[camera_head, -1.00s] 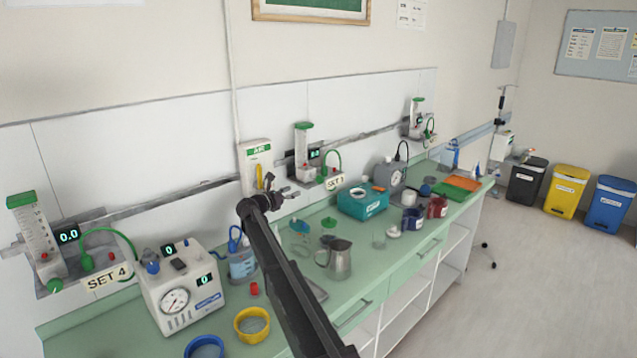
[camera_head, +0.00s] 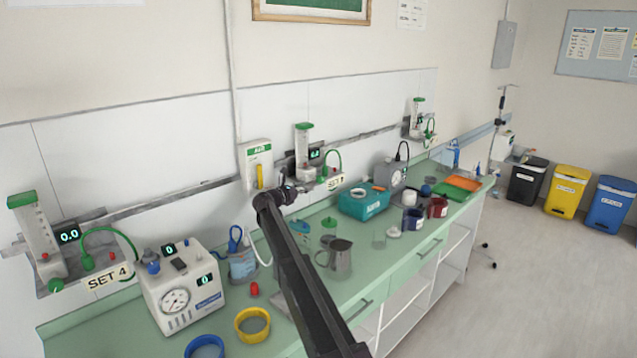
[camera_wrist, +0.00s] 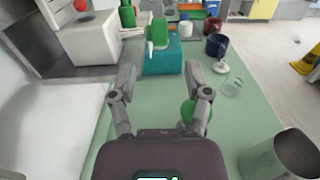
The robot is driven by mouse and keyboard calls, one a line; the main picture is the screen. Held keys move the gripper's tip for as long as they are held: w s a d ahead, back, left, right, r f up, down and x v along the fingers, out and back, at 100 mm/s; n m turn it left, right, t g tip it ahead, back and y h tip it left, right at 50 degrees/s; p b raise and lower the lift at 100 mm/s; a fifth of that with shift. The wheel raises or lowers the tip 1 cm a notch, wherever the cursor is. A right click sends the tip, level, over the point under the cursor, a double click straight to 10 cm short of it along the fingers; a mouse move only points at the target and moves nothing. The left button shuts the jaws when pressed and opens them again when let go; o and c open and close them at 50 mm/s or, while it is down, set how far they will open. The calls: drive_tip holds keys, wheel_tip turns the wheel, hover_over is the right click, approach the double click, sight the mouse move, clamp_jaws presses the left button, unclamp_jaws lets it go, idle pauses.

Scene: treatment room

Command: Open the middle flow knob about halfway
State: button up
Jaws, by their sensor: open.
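The middle flow station is the SET 1 flowmeter (camera_head: 304,147) on the wall rail, a clear column with a green top, small display and green hose. Its lower part is partly hidden by my gripper (camera_head: 290,190) in the head view. In the wrist view, a green knob-like part (camera_wrist: 158,31) shows ahead, beyond my open fingertips (camera_wrist: 161,78), apart from them. A white block (camera_wrist: 77,42) with a red part on top is to its left. Nothing is between the fingers. The knob's turn angle cannot be read.
The green counter (camera_head: 300,258) holds a teal box (camera_head: 363,205), a metal jug (camera_head: 340,257), a white gauge unit (camera_head: 182,290) and a yellow ring (camera_head: 252,325). The SET 4 flowmeter (camera_head: 38,235) is at left, another (camera_head: 417,118) at far right. Free floor lies right.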

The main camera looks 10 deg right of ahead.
sight(318, 182)
drive_tip(key=x, duration=0.7)
drive_tip(key=shift+w+d, duration=0.25)
drive_tip(key=shift+d, duration=0.05)
drive_tip(key=shift+c, duration=0.2)
clamp_jaws()
